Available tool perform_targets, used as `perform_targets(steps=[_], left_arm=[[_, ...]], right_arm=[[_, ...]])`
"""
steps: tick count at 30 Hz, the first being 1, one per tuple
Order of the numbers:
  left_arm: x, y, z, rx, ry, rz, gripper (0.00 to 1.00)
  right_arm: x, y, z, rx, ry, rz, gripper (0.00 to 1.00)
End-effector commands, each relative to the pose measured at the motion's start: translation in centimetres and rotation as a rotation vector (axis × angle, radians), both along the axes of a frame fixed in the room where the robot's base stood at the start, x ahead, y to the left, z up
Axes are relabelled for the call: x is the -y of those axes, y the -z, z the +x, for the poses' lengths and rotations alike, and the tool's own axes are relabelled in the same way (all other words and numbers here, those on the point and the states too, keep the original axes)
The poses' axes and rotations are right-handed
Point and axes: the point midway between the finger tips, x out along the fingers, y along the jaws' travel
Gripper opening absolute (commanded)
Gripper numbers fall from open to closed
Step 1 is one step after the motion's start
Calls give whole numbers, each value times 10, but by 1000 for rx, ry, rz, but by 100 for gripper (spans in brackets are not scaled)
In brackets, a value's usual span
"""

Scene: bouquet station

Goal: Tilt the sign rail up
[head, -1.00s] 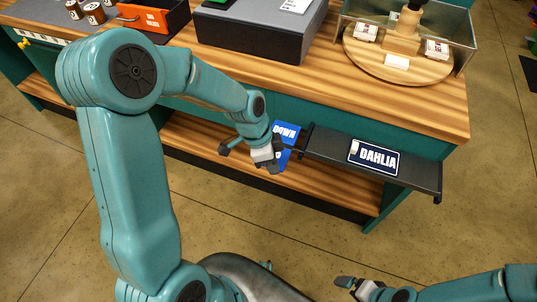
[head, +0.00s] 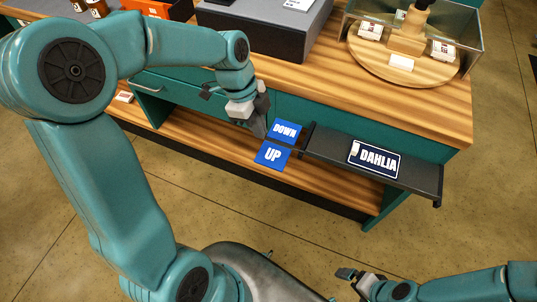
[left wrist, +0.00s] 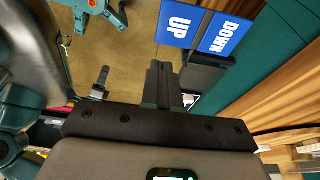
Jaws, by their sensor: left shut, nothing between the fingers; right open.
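The dark sign rail (head: 418,178) runs along the front of the bench at the right, with its broad face turned upward. A DAHLIA sign (head: 374,160) lies on it. At its left end are two blue plates, DOWN (head: 285,131) and UP (head: 272,156). My left gripper (head: 262,130) is shut and empty, just left of the DOWN plate. In the left wrist view its fingers (left wrist: 164,84) point toward the UP plate (left wrist: 180,24), with the DOWN plate (left wrist: 227,35) beside it; contact cannot be told. My right gripper (head: 347,276) is open and empty, low in the picture.
The wooden bench top (head: 400,98) carries a grey box (head: 262,28) and a round wooden stand (head: 402,62) behind clear panels. A lower wooden shelf (head: 205,150) runs beneath. The floor in front is clear.

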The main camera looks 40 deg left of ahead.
Motion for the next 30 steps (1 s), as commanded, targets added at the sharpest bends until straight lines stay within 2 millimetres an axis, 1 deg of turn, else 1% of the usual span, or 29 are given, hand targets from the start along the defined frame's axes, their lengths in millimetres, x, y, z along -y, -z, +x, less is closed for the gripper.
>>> perform_targets(steps=[1,6,12,15,18,21,30], left_arm=[[3,10,0,-6,2,-1,0],[14,46,2,-8,1,-2,0],[25,85,6,-7,2,-1,0],[23,101,6,-4,-1,-1,0],[23,112,7,-4,-1,0,0],[23,118,7,-2,-1,-1,0],[23,121,7,0,-1,1,0]], right_arm=[[0,0,0,0,0,0,100],[0,-1,0,0,0,0,100],[0,-2,0,0,0,0,100],[0,-4,0,0,0,0,100],[0,-5,0,0,0,0,100],[0,-5,0,0,0,0,100],[0,-5,0,0,0,0,100]])
